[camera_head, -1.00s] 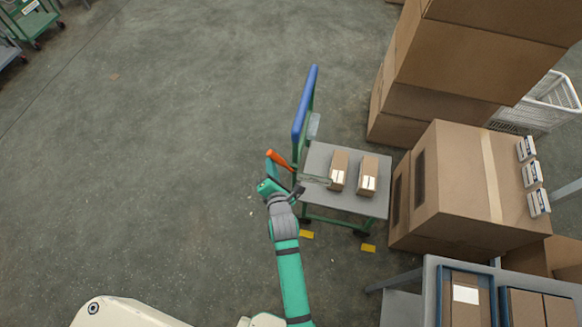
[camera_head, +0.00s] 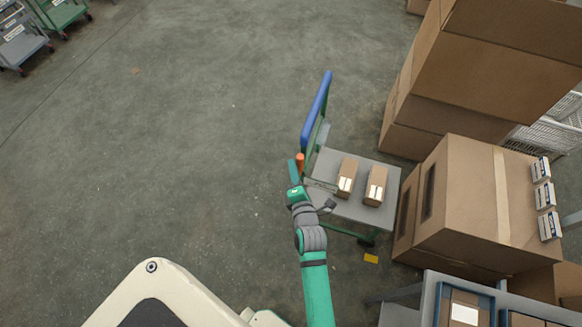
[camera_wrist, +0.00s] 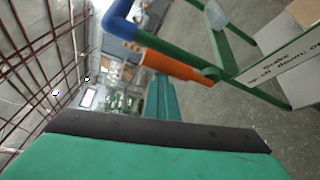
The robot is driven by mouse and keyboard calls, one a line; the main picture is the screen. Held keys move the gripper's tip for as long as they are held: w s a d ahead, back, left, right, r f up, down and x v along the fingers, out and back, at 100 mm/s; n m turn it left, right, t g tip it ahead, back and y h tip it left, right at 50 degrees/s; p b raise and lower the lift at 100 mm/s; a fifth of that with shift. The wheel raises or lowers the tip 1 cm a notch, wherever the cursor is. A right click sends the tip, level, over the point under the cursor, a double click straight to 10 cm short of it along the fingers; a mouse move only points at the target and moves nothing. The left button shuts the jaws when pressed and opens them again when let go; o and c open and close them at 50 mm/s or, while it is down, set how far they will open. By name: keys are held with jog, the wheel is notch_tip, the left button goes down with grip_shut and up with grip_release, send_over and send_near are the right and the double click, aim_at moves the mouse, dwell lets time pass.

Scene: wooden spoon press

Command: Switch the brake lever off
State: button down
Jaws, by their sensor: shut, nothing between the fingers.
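The orange brake lever (camera_head: 300,161) is on the near left side of the grey cart (camera_head: 352,210), below its blue handle bar (camera_head: 317,107). It stands roughly upright in the head view. My gripper (camera_head: 292,165) is shut and empty, just left of the lever. In the wrist view my gripper's teal fingers (camera_wrist: 163,92) are right beside the lever's lower edge. I cannot tell whether they touch. The lever's base is partly hidden by my wrist.
Two small cartons (camera_head: 346,177) and (camera_head: 375,186) stand on the cart. A label (camera_wrist: 275,65) on the frame has partly readable brake wording. Large boxes (camera_head: 473,205) crowd the right. A grey table (camera_head: 429,300) is at lower right.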

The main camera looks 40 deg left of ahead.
jog(key=shift+d, duration=0.2)
jog(key=shift+a, duration=0.1)
dwell(0.5)
jog(key=s+d, duration=0.4)
jog(key=s, duration=0.4)
jog(key=shift+s, duration=0.3)
dwell(0.8)
